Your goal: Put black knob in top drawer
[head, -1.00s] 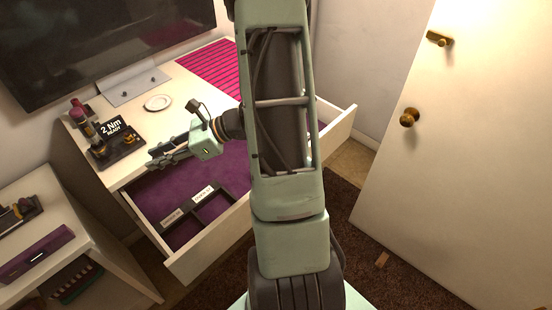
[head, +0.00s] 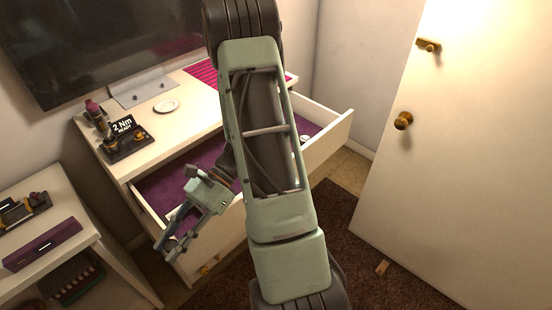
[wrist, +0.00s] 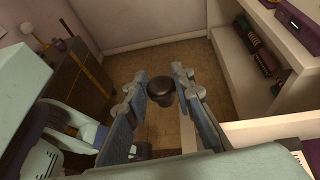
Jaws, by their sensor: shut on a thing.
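The black knob (wrist: 161,89) is between my fingertips in the wrist view, with its round dark top showing. My gripper (wrist: 161,92) is shut on it. In the head view my gripper (head: 167,248) points down and left at the drawer's left front corner; I cannot make out the knob there. The top drawer (head: 328,141) is pulled open and has a purple lining. My arm covers its middle, and my gripper covers part of its left front. Whether the knob is over the drawer or outside it is hard to tell; the wrist view shows floor behind it.
The white desk (head: 190,127) carries a black stand (head: 126,145) with a "2 Nm READY" display, a small white dish (head: 166,106) and a striped pink mat (head: 203,73). A low shelf (head: 78,245) stands left. A door (head: 460,170) is at right, with brown carpet before it.

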